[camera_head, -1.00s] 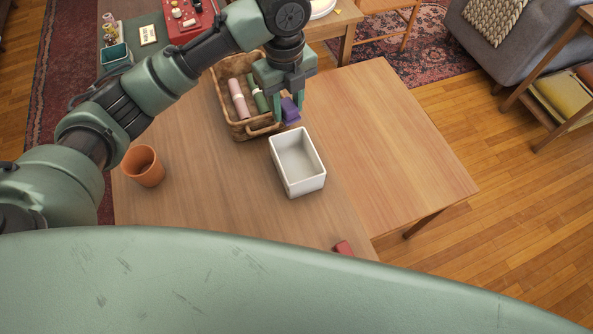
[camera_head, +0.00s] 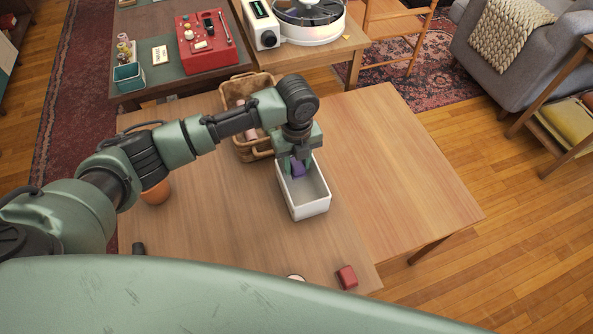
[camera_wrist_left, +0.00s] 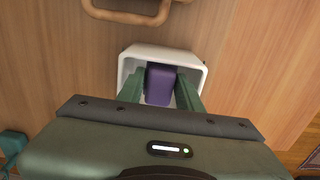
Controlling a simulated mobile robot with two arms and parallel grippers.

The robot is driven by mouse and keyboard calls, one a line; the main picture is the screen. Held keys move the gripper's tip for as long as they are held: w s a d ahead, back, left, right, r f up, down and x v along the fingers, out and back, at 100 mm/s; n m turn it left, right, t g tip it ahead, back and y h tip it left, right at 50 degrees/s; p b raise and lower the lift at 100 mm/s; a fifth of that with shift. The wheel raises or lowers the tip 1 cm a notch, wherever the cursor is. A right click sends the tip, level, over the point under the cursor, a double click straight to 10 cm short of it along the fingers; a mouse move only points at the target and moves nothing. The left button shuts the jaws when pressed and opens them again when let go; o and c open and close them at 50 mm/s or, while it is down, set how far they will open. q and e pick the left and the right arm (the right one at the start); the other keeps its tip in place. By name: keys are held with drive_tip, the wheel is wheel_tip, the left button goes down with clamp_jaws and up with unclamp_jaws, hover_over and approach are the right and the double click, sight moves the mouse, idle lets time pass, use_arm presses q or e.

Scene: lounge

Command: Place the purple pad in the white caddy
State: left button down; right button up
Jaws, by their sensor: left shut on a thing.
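The purple pad (camera_head: 298,169) is between the fingers of my left gripper (camera_head: 297,168), which is shut on it. In the head view they are over the far end of the white caddy (camera_head: 308,212), an open box on the wooden table. In the left wrist view the purple pad (camera_wrist_left: 160,85) sits between the two green fingertips (camera_wrist_left: 160,92), within the outline of the white caddy (camera_wrist_left: 163,51). I cannot tell whether the pad touches the caddy floor. My right gripper is not in view.
A wicker basket (camera_head: 236,92) with rolled items stands just behind the caddy. An orange cup (camera_head: 156,193) is at the left, partly behind my arm. A red block (camera_head: 347,277) lies near the front edge. The table's right part (camera_head: 400,175) is clear.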

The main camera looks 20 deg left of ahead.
sight(296, 173)
use_arm(q)
drive_tip(key=shift+f, duration=2.15)
drive_tip(key=shift+f, duration=0.1)
drive_tip(key=c, duration=1.2)
unclamp_jaws()
wheel_tip(296, 173, up, 12)
drive_tip(key=shift+r, duration=0.1)
